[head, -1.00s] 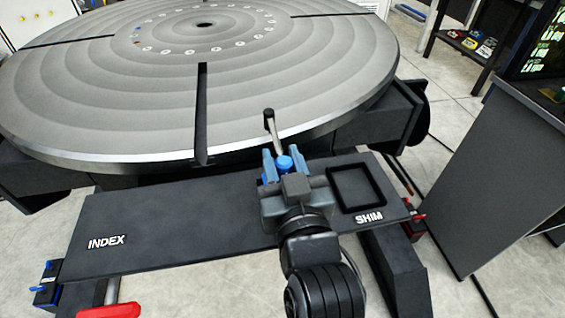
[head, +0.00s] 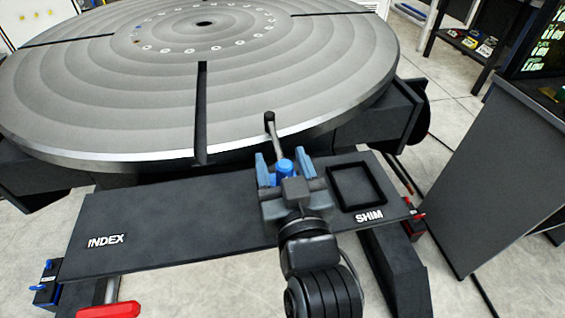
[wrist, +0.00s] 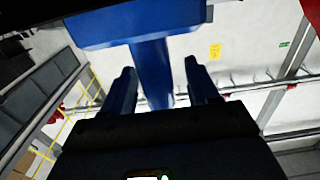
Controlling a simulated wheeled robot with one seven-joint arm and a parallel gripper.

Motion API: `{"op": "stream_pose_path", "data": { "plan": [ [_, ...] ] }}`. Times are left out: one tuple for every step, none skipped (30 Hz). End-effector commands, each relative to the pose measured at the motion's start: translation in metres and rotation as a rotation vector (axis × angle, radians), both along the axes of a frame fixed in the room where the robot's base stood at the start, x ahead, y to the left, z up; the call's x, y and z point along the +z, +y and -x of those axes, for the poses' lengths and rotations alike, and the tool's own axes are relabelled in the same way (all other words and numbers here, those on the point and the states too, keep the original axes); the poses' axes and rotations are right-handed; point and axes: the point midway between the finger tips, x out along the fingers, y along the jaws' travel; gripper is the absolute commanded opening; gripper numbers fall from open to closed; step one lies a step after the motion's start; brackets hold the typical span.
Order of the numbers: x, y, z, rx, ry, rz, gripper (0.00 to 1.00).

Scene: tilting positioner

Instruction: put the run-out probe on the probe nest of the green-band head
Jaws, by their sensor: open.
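My gripper (head: 284,165) is over the front of the dark plate, with its two blue fingers spread. A blue round-topped part (head: 285,167) stands between them. In the wrist view a blue stem (wrist: 152,75) under a wide blue block (wrist: 135,28) sits between the fingers, with gaps on both sides. A grey rod with a dark end (head: 272,125) rises just beyond the gripper, before the big disc. These may belong to the run-out probe, but I cannot tell for sure. What lies under the blue part is hidden by my gripper. No green band is recognisable.
The large grey slotted disc (head: 110,90) fills the back left. The dark plate (head: 180,225) carries INDEX at left and SHIM by an empty square frame (head: 357,187) at right. A red handle (head: 108,310) is at front left. A dark cabinet (head: 490,170) stands right.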

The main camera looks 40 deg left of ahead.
Motion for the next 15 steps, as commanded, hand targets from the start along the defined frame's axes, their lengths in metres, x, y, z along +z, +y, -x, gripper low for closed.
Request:
{"op": "stream_pose_path", "data": {
  "plan": [
    [0.002, 0.0, 0.0, 0.0, 0.0, 0.0, 0.59],
    [0.004, 0.0, 0.0, 0.0, -0.001, -0.001, 0.59],
    [0.002, -0.003, 0.002, 0.0, 0.0, 0.0, 0.59],
    [0.001, -0.005, 0.004, 0.0, 0.0, 0.0, 0.59],
    [0.0, -0.008, 0.006, -0.001, 0.001, 0.001, 0.59],
    [0.001, -0.013, 0.01, -0.001, 0.001, 0.001, 0.59],
    [0.0, -0.017, 0.013, -0.001, 0.001, 0.001, 0.59],
    [0.0, -0.021, 0.017, -0.001, 0.001, 0.002, 0.59],
    [0.0, -0.027, 0.022, -0.001, 0.001, 0.002, 0.59],
    [0.0, -0.032, 0.026, 0.0, 0.001, 0.002, 0.59],
    [0.0, -0.037, 0.03, 0.0, 0.001, 0.002, 0.59],
    [0.0, -0.043, 0.036, 0.0, 0.001, 0.002, 0.59],
    [0.0, -0.048, 0.04, -0.001, 0.002, 0.002, 0.59],
    [0.0, -0.053, 0.044, -0.001, 0.001, 0.002, 0.59],
    [-0.001, -0.059, 0.048, -0.001, 0.001, 0.003, 0.59]
  ]
}}
